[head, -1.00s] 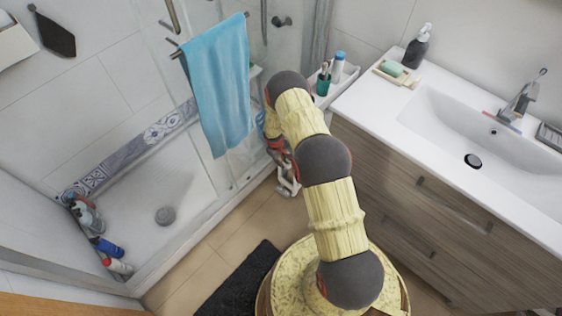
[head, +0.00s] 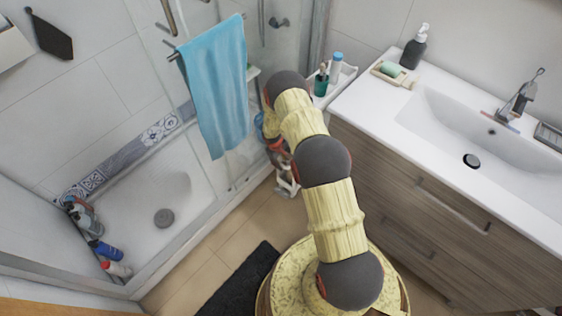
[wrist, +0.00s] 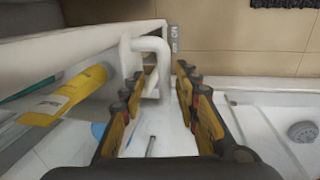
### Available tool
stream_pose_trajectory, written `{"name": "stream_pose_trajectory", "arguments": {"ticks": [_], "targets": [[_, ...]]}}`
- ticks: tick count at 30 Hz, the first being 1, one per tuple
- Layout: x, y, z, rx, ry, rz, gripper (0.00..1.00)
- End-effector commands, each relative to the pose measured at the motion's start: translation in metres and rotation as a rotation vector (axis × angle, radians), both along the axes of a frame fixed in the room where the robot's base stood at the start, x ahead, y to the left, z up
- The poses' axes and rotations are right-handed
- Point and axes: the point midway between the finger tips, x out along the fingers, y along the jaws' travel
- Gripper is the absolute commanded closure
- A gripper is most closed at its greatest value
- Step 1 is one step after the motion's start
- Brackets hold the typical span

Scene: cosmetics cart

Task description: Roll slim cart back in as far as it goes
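The slim cart (head: 347,80) is white and stands between the shower and the vanity. Its top tray holds a teal cup and a blue-capped bottle. My arm hides much of its front in the head view. In the wrist view its white side (wrist: 70,48) runs along the left, with a bent white handle (wrist: 154,44) near the middle. My gripper (wrist: 160,75) is open, with one finger on each side of the handle. The frames do not show whether the fingers touch it.
The vanity (head: 400,160) stands close on the cart's right. The glass shower with a blue towel (head: 217,85) is on its left. A yellow bottle (wrist: 65,97) lies inside the cart in the wrist view. A dark mat (head: 240,285) lies on the tiled floor.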

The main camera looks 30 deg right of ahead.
Motion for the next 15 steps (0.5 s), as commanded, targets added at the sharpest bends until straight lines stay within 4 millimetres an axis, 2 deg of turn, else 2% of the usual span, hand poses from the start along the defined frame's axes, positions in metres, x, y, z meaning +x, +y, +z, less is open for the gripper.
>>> {"name": "stream_pose_trajectory", "arguments": {"ticks": [5, 15], "targets": [[0.0, 0.004, 0.024, 0.0, -0.002, 0.002, 0.68], [-0.004, 0.013, 0.087, 0.0, -0.003, 0.0, 0.68]]}}
